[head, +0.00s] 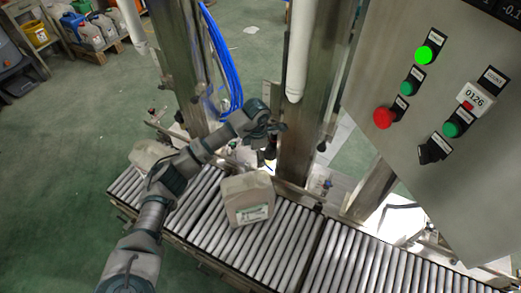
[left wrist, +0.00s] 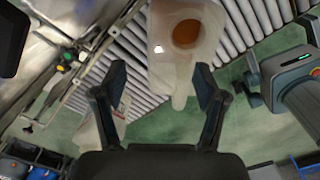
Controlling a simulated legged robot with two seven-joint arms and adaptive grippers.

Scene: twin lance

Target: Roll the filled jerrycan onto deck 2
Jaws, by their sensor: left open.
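A pale, whitish jerrycan (head: 248,198) with a label stands upright on the roller conveyor (head: 275,262). In the left wrist view the top of a jerrycan (left wrist: 165,70) with an orange-brown cap (left wrist: 187,33) shows beyond and between my fingers. My left gripper (head: 265,125) is open and empty; in the head view it is behind and above the labelled can, apart from it. Its two spread fingers (left wrist: 160,85) also show in the left wrist view. A second pale jerrycan (head: 150,155) stands farther left on the rollers, partly hidden by my arm. My right gripper is not seen.
Steel posts (head: 305,115) rise behind the conveyor, with blue hoses (head: 225,60) by the left one. A control panel (head: 440,120) with a lit green lamp and a red button fills the right. Rollers right of the labelled can are clear. Several containers (head: 90,33) stand far left.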

